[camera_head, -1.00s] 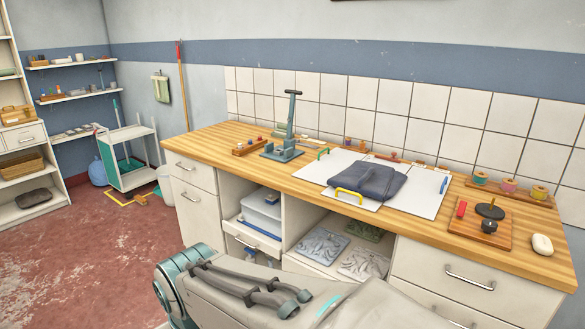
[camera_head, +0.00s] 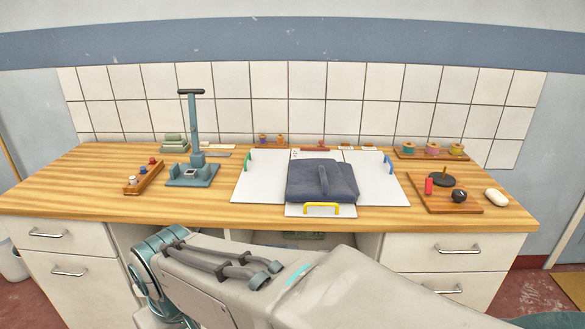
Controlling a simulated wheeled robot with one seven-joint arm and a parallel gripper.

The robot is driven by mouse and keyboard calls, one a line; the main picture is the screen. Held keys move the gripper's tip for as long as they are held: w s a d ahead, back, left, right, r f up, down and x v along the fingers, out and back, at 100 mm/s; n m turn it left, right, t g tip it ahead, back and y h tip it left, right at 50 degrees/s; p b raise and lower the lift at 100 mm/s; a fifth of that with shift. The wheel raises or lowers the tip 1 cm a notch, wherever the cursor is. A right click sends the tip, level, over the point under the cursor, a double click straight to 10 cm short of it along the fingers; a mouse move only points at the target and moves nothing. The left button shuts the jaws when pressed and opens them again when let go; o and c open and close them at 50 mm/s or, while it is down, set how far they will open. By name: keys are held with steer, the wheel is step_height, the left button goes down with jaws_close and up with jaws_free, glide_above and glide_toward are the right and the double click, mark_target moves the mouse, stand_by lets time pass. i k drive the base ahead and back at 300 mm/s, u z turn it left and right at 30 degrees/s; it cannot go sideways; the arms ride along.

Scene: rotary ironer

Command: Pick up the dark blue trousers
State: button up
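The dark blue trousers (camera_head: 318,182) lie folded in a compact bundle on a white folding board (camera_head: 258,183) on the wooden counter. A raised fold runs down the middle of their top. The board has a green handle at left, a blue one at right and a yellow handle (camera_head: 322,206) at the front. My arm crosses the bottom of the view, in front of the counter. My gripper is out of the picture, and nothing touches the trousers.
A teal lever press (camera_head: 193,170) stands tall left of the board, beside a small wooden rack (camera_head: 144,177). A wooden tray (camera_head: 446,194) with small items and a white soap-like block (camera_head: 497,197) lie at right. Thread spools (camera_head: 432,150) stand along the tiled wall.

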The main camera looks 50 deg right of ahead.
mark_target(310, 180)
steer(key=z, duration=0.85)
steer(key=i, duration=0.7)
steer(key=z, duration=1)
steer(key=i, duration=0.25)
steer(key=z, duration=0.25)
